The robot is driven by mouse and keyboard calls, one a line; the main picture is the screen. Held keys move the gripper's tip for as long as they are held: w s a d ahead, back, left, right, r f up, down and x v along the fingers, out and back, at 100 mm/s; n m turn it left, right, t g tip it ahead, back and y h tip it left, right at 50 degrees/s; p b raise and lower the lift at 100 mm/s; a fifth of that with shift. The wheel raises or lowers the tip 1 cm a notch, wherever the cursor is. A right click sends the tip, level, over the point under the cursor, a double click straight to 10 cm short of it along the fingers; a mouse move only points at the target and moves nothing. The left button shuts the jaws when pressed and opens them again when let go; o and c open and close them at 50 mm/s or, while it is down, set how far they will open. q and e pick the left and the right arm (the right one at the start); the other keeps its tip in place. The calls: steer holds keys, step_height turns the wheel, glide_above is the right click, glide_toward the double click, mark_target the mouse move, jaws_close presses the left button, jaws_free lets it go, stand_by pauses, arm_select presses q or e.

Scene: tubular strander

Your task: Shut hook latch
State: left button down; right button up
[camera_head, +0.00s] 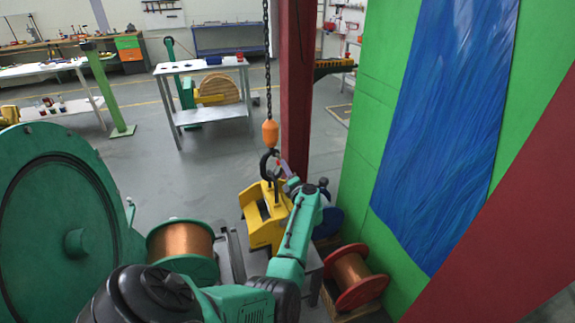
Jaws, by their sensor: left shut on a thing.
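A dark crane hook (264,163) hangs below an orange hook block (270,134) on a chain (268,70). The hook is at the top of a yellow lifting frame (262,222). My left gripper (281,165) is at the right side of the hook opening, at the end of my teal arm. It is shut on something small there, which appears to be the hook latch. The latch is largely hidden by the fingers and too small to make out clearly. My right gripper is not in view.
A red column (297,90) stands just behind the hook, with a green wall panel (375,110) to the right. A copper spool (182,241) and a red-flanged spool (353,275) flank the yellow frame. A large green wheel (50,230) fills the left. Open floor lies behind.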

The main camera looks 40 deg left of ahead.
arm_select(q)
steer(key=shift+s+a, duration=0.1)
stand_by(0.4)
steer(key=c, duration=0.8)
jaws_free()
steer(key=shift+o, duration=0.2)
steer(key=shift+a+f, duration=0.1)
